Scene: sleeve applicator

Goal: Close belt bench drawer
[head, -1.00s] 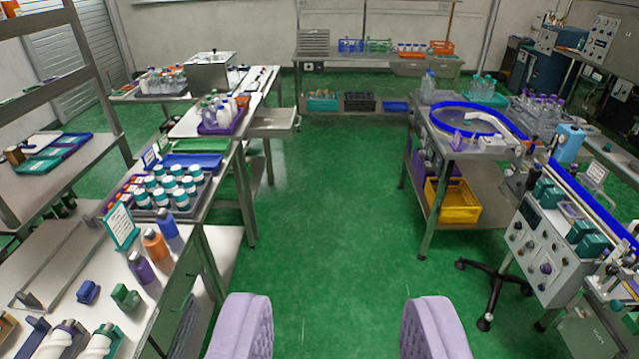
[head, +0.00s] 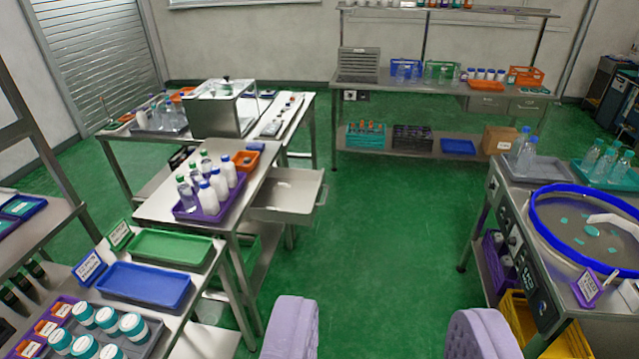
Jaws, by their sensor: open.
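A grey metal drawer (head: 308,207) stands pulled out from the left-hand bench (head: 163,211) that bears a purple tray of bottles. It sticks out to the right over the aisle, and its open top looks empty apart from a small mark I cannot make out. My gripper (head: 388,325) is at the bottom of the head view, with two lilac padded fingers wide apart and nothing between them. It is well short of the drawer and not touching it.
A round turntable with a blue rim (head: 533,228) stands on the right-hand bench, above a yellow crate (head: 515,325). Blue (head: 145,284) and green (head: 168,247) trays lie at the left. A shelved table (head: 395,88) is at the back. The green floor between is clear.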

